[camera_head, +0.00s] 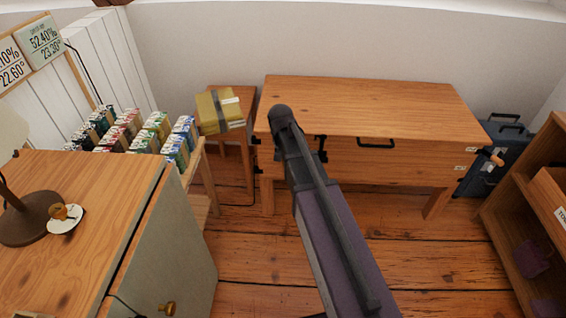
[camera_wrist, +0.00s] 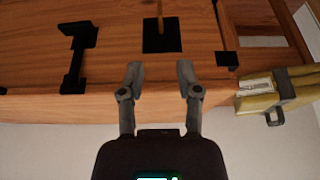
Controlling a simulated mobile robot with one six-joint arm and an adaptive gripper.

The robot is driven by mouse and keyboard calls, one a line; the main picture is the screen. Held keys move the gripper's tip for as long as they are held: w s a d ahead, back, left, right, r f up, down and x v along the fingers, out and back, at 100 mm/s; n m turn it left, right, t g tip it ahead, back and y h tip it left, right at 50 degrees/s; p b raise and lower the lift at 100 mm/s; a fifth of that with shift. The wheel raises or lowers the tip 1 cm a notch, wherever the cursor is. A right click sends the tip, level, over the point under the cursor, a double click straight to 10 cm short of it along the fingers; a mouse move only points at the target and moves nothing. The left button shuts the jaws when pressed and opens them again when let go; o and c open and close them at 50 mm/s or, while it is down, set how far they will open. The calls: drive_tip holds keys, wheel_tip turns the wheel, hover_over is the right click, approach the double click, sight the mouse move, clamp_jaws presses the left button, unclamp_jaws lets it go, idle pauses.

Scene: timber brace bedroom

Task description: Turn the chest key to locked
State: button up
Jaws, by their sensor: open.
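The wooden chest (camera_head: 370,108) stands on legs against the wall with its lid down. In the wrist view, a black lock plate (camera_wrist: 161,42) is on its wooden face. A thin brass key (camera_wrist: 160,12) shows in front of the plate, cut off by the top edge. Whether it is at locked cannot be told. My gripper (camera_wrist: 159,72) is open and empty, its two fingertips apart just below the plate in the picture. The key lies roughly in line with the gap. In the head view, my arm hides the gripper and the key.
A yellow bundle (camera_head: 221,110) lies on a small table left of the chest. Cabinet (camera_head: 192,245) and shelf (camera_head: 515,185) flank clear floor (camera_head: 440,255).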

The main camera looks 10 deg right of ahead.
drive_tip(key=shift+f, duration=0.15)
drive_tip(key=b+x, duration=1.2)
drive_tip(key=x, duration=0.1)
drive_tip(key=shift+w+f+b, duration=0.1)
drive_tip(key=shift+f+b, duration=0.1)
drive_tip(key=shift+b, duration=0.15)
idle(0.5)
idle(0.4)
clamp_jaws()
